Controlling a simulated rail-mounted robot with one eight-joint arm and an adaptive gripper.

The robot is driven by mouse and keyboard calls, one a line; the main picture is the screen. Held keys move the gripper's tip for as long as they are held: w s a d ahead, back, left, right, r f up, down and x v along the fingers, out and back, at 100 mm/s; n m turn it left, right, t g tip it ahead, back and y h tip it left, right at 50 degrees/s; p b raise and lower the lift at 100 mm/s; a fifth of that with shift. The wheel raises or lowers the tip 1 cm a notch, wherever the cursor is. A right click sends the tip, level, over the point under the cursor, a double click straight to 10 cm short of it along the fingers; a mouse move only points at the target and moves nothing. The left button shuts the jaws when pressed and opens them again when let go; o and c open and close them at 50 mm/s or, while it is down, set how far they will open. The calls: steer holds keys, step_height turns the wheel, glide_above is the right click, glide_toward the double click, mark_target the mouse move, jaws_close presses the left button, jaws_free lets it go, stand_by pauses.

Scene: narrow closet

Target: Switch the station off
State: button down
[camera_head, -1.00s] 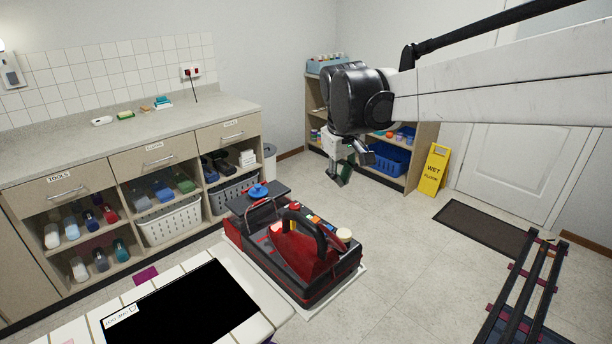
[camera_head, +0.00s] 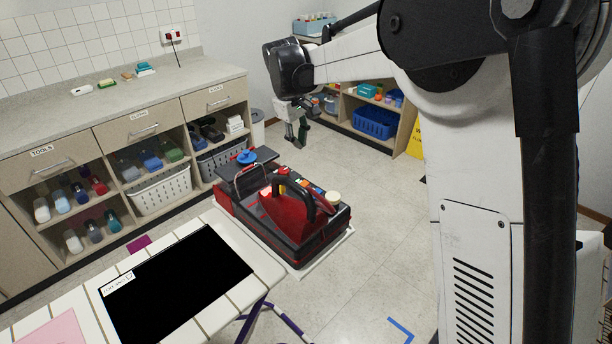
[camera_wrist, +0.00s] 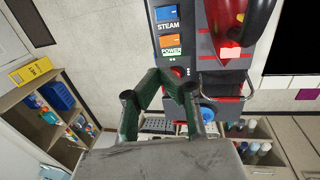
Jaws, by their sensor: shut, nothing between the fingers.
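The station (camera_head: 300,246) is a black and red ironing unit on a white-edged base, with a red iron (camera_head: 275,208) standing on it. Along its top edge are a red knob, an orange button (camera_head: 304,183), a blue button (camera_head: 317,190) and a cream knob (camera_head: 333,197). In the wrist view the blue button (camera_wrist: 167,13) is marked STEAM. The orange button (camera_wrist: 171,41) has a green-lit label reading POWER below it. My gripper (camera_head: 302,141) is shut and empty, above and behind the station, apart from it. Its fingers (camera_wrist: 163,75) partly cover the red knob.
A board with a black panel (camera_head: 180,285) lies in front of the station. A counter (camera_head: 120,96) with drawers and baskets runs along the left. A wall outlet (camera_head: 173,35) has a cord. A shelf with a blue basket (camera_head: 375,122) stands behind. Open floor lies right of the station.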

mark_target(307, 181)
steer(key=f, duration=0.4)
steer(key=w+d+f+p, duration=0.1)
steer(key=f, duration=0.4)
steer(key=d+f, duration=0.1)
steer(key=f, duration=0.3)
steer(key=shift+w+f, duration=0.4)
